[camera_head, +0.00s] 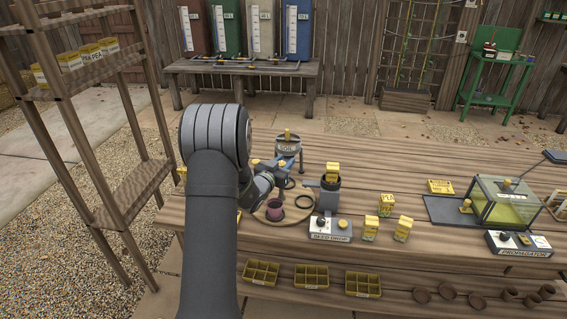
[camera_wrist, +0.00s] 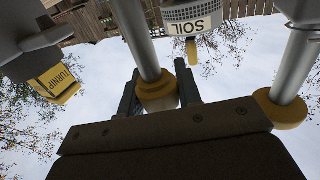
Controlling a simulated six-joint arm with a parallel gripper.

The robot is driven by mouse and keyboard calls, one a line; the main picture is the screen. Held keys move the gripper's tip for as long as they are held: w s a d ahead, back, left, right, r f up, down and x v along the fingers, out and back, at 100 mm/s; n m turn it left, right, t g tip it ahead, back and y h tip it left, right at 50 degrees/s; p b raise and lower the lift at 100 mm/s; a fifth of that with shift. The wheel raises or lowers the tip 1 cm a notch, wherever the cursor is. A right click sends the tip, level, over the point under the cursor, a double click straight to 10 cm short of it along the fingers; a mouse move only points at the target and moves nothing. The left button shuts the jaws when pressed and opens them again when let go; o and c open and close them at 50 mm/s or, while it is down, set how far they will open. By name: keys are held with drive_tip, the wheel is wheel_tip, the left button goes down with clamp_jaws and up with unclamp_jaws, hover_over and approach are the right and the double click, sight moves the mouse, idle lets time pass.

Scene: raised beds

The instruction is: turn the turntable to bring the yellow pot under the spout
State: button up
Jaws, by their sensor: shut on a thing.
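The round wooden turntable (camera_head: 258,220) lies on the bench, partly hidden by my arm. A dark purple pot (camera_head: 275,210) stands on it, with dark rings nearby. I cannot make out a yellow pot; it may be behind my arm. The grey soil hopper (camera_head: 288,148), labelled SOIL, stands behind the turntable; its spout is not clear. My gripper (camera_head: 268,182) is at the turntable's left rear. In the wrist view its dark fingers (camera_wrist: 160,93) flank the yellow knob (camera_wrist: 158,92) of a grey post and are shut on it. A second yellow-knobbed post (camera_wrist: 280,108) stands to the right.
A seed dispenser (camera_head: 330,190) with a yellow packet stands right of the turntable, with a control box (camera_head: 330,228) in front. Yellow seed packets (camera_head: 386,205) stand further right, then a propagator (camera_head: 503,200). Yellow trays (camera_head: 311,276) and small brown pots sit on the lower shelf.

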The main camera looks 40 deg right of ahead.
drive_tip(key=shift+g, duration=0.3)
drive_tip(key=o, duration=1)
drive_tip(key=shift+c, duration=0.2)
drive_tip(key=v, duration=1.7)
drive_tip(key=shift+a+f, duration=0.2)
drive_tip(key=shift+s, duration=0.1)
